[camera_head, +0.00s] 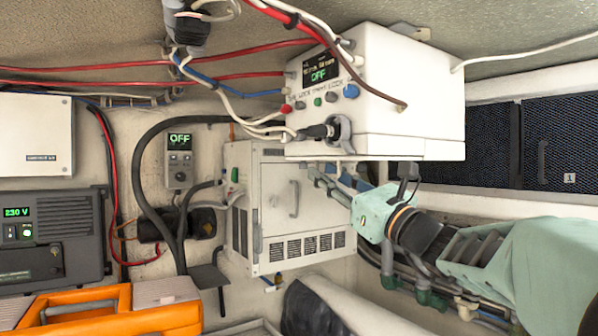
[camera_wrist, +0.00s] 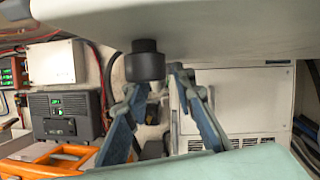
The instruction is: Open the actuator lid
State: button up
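No part is legibly marked as the actuator lid. A white cabinet (camera_head: 270,225) has a front panel with a handle (camera_head: 293,199) and vent slots; it looks closed. The cabinet also shows behind my gripper in the wrist view (camera_wrist: 240,100). Above it hangs a white box (camera_head: 400,90) with an OFF display, buttons and a seam near its bottom. My gripper (camera_head: 325,178) is below this box, in front of the cabinet's right side. In the wrist view its blue fingers (camera_wrist: 158,85) are apart, with nothing visibly held. A black cylinder (camera_wrist: 145,62) shows near the tips.
An orange case (camera_head: 110,312) and a grey 230 V unit (camera_head: 50,240) stand at the left. A small OFF controller (camera_head: 180,160) is on the back wall. Red and black cables (camera_head: 150,190) run around the cabinet. Pipes (camera_head: 425,290) lie below my arm.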

jog(key=shift+c, duration=0.7)
grip_shut()
